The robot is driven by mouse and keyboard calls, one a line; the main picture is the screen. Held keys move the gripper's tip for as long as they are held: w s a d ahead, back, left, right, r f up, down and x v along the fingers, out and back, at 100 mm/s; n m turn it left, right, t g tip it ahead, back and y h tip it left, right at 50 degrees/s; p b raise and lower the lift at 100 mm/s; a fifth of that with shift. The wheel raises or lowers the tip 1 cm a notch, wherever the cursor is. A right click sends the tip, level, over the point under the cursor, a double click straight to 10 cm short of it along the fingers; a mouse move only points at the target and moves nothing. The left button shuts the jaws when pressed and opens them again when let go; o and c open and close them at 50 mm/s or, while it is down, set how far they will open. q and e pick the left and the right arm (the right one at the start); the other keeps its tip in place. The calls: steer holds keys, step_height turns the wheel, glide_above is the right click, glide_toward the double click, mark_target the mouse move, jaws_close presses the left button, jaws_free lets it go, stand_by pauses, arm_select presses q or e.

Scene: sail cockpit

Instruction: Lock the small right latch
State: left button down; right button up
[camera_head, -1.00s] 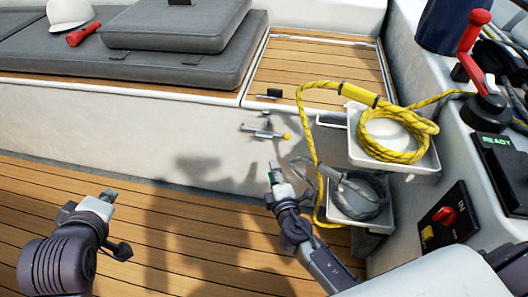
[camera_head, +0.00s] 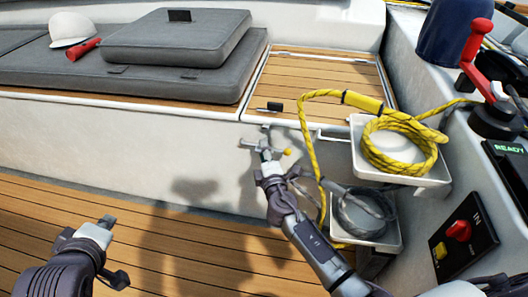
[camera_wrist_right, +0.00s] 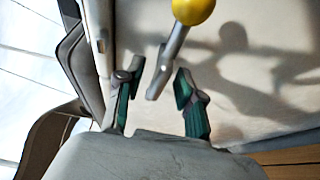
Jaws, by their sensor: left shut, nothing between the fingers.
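The small right latch (camera_head: 285,152) is a metal lever with a yellow ball knob on the white front wall below the wooden hatch. The right wrist view also shows its lever (camera_wrist_right: 165,66) and yellow knob (camera_wrist_right: 193,9). My right gripper (camera_wrist_right: 157,85) is open, with its green-padded fingers apart. The lever's lower end shows in the gap between the fingertips; I cannot tell whether they touch it. In the head view my right gripper (camera_head: 266,164) partly overlaps the latch. My left gripper (camera_head: 107,222) is shut and empty over the wooden floor, far from the latch.
A white tray with yellow rope (camera_head: 400,148) and a lower tray with grey rope (camera_head: 362,212) stand right of my right gripper. A black handle (camera_head: 268,107) sits on the wooden hatch (camera_head: 318,82). The floor at left is clear.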

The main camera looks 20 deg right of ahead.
steer(key=shift+w, duration=0.35)
jaws_close()
steer(key=shift+d, duration=0.1)
